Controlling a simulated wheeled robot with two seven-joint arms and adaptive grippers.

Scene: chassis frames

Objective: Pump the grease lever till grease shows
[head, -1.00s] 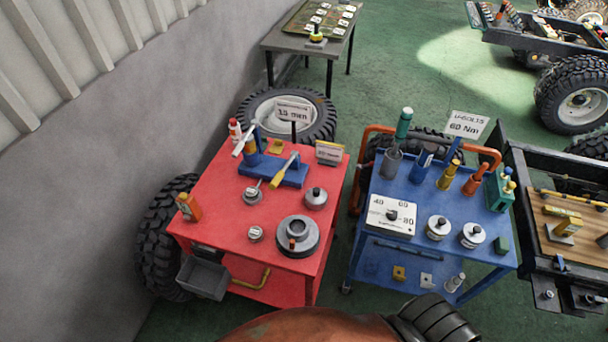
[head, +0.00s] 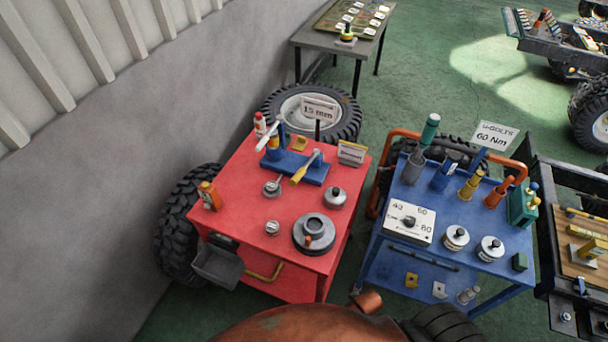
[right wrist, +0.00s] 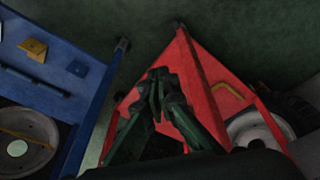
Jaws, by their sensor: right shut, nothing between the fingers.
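On the red cart (head: 247,190), a blue block (head: 287,166) carries an upright blue post, a white bar and a yellow-handled lever (head: 304,171). The yellow lever slants up to the right. I cannot tell for certain which part is the grease lever, and no grease can be made out. In the right wrist view, my right gripper (right wrist: 157,92) is dark green, shut and empty, seen against the red cart's lower frame (right wrist: 205,85). Its distance from the cart is unclear. In the head view neither gripper shows.
The red cart also holds a round grey hub (head: 314,234), small metal pots and an orange bottle (head: 209,195). A grey bin (head: 217,266) hangs at its front. The blue cart (head: 450,262) stands close on the right with a narrow gap. Tyres and a wall flank the left.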

